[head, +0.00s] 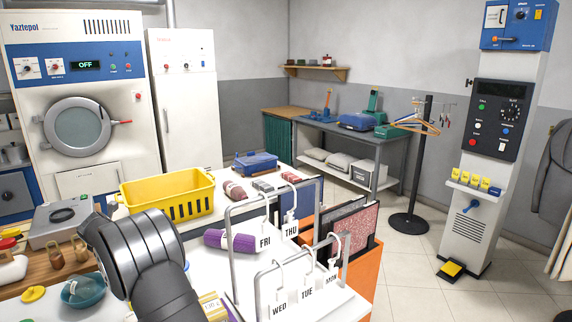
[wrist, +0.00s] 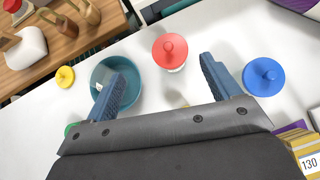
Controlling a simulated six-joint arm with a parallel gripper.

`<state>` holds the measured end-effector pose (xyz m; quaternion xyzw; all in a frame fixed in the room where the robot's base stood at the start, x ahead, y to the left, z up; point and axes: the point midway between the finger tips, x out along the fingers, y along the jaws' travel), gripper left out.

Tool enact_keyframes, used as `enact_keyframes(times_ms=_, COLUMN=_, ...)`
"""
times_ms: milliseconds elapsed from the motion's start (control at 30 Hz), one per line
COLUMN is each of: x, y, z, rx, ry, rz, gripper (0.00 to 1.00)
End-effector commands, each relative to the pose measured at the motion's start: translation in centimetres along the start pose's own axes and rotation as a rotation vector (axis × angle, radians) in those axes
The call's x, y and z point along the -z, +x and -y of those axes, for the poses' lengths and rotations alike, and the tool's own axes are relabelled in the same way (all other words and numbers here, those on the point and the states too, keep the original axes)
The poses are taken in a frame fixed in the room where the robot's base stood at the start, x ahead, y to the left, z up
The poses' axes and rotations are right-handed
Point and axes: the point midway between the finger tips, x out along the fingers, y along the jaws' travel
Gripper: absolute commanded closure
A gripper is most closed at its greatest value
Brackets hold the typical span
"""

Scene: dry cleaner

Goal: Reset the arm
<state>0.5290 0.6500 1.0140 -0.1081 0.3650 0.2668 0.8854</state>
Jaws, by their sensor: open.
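My gripper (wrist: 162,82) shows in the wrist view with its two blue fingers spread apart and nothing between them. It is above the white table (wrist: 215,30). A teal bowl (wrist: 127,72) is partly behind the left finger. A red-knobbed lid or jar (wrist: 169,50) lies ahead, between the fingertips, and a blue knobbed lid (wrist: 264,76) is to the right of the right finger. In the head view my grey arm reaches over the near left of the table and hides the gripper.
Metal racks with day tags (head: 262,242) stand on the table to the right of my arm. A yellow basket (head: 168,194), a purple roll (head: 230,240) and a wooden board (head: 40,280) with padlocks are close by.

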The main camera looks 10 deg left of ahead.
Motion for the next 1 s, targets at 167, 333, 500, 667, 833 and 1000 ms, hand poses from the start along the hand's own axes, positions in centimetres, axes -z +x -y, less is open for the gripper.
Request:
enact_keyframes(times_ms=167, x=1.8, y=-2.5, z=-2.7, rx=-0.011, ry=-0.014, rz=-0.006, gripper=0.18)
enact_keyframes(times_ms=333, x=3.5, y=-4.9, z=-4.5, rx=-0.018, ry=-0.021, rz=-0.009, gripper=0.18)
enact_keyframes(times_ms=500, x=5.4, y=-7.2, z=-6.2, rx=-0.025, ry=-0.031, rz=-0.011, gripper=0.18)
enact_keyframes(times_ms=667, x=7.2, y=-9.5, z=-7.6, rx=-0.033, ry=-0.039, rz=-0.012, gripper=0.18)
enact_keyframes(times_ms=833, x=9.2, y=-11.9, z=-8.8, rx=-0.042, ry=-0.049, rz=-0.011, gripper=0.18)
enact_keyframes(times_ms=1000, x=11.2, y=-14.4, z=-9.9, rx=-0.054, ry=-0.058, rz=-0.009, gripper=0.18)
